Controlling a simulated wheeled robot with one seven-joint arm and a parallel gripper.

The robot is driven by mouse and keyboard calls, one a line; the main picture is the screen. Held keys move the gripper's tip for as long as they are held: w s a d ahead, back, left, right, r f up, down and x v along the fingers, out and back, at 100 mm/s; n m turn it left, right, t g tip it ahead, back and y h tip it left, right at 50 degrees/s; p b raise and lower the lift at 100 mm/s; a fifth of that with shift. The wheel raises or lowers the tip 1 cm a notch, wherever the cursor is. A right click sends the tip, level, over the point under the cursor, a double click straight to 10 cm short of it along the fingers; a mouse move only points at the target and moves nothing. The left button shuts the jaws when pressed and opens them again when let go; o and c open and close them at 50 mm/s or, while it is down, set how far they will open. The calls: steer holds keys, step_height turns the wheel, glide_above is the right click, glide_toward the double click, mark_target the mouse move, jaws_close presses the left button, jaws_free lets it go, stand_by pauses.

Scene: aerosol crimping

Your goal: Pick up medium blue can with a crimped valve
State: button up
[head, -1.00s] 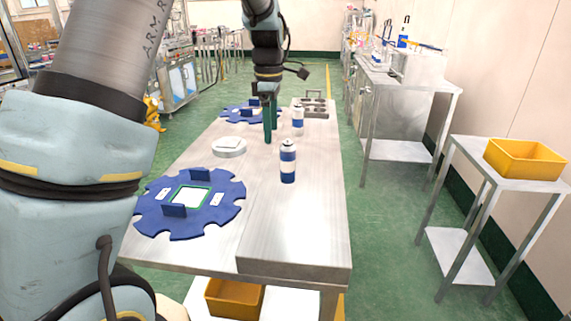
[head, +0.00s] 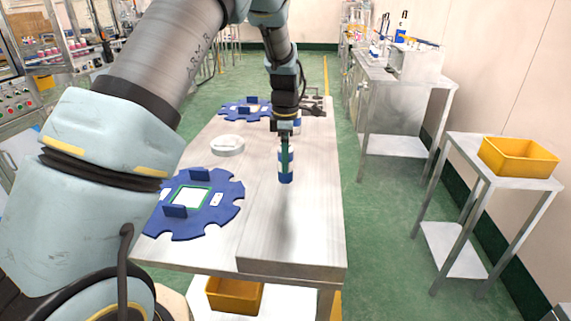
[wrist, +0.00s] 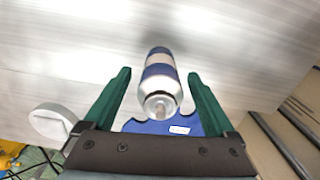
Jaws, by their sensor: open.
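A blue and white can (head: 286,172) stands upright on the metal table, partly hidden behind my gripper (head: 285,148). In the wrist view, the same can (wrist: 159,66) shows a silver top with a small valve stem in its centre; whether it is crimped is hard to tell. My gripper (wrist: 159,73) is open, with one green finger on each side of the can and a visible gap on both sides. A second blue and white can (head: 297,123) stands farther back, mostly hidden by my gripper.
A blue notched disc (head: 225,208) lies front left, and another (head: 232,109) lies farther back. A white round object (head: 228,146) sits left of the can. A metal holder (head: 316,107) stands at the table's far end. The table front (head: 290,240) is clear.

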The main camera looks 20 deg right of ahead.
steer(key=shift+f, duration=0.5)
jaws_close()
stand_by(0.3)
steer(key=shift+r, duration=0.1)
